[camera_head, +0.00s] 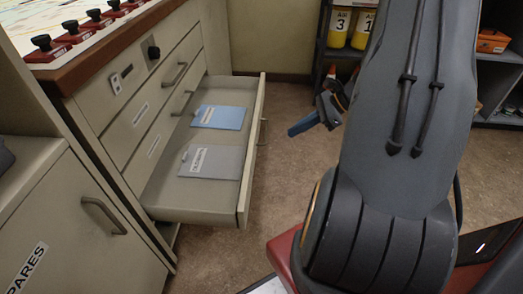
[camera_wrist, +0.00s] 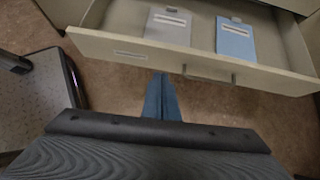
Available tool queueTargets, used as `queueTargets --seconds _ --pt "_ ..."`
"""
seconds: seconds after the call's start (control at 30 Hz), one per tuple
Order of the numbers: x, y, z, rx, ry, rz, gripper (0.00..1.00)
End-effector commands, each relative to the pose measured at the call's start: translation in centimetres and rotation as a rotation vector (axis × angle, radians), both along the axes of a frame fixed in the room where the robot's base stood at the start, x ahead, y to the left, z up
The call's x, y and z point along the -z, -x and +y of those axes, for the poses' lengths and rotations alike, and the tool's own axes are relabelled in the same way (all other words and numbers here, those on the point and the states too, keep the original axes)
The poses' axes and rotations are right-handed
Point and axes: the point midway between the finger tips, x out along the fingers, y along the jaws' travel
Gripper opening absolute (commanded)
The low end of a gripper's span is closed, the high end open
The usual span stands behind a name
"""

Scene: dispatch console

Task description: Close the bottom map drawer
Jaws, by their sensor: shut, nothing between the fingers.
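The bottom map drawer (camera_head: 248,165) is pulled well out of the beige console cabinet. It holds a blue folder (camera_head: 219,117) and a grey folder (camera_head: 211,161), lying flat and apart. Its front panel (camera_wrist: 125,52) crosses the wrist view, with a bar handle (camera_wrist: 208,77) on it. My gripper (camera_head: 302,127) has blue fingers and is to the right of the drawer front in the head view, apart from it. In the wrist view the fingers (camera_wrist: 161,98) are together and empty, pointing toward the drawer front near the left end of the handle.
Two shut drawers (camera_head: 150,108) are above the open one. A cabinet door marked SPARES (camera_head: 75,230) is at the left. Shelves with yellow containers (camera_head: 362,30) and an orange box (camera_head: 492,41) stand at the back. Bare floor (camera_head: 222,250) lies before the drawer.

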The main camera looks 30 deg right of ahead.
Motion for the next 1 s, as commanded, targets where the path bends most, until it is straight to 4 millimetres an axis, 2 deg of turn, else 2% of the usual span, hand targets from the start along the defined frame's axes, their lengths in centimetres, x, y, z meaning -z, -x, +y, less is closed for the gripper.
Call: queueTargets --seconds 0.1,0.23,0.7,1.0 --pt "1.0 -0.3 -0.8 0.042 -0.020 0.001 0.00" --pt "1.7 -0.8 -0.1 0.046 -0.023 0.001 0.00" --pt "7.7 -4.4 5.4 0.042 -0.022 0.002 0.00" --pt "7.5 -6.4 8.2 0.042 -0.020 -0.001 0.00"
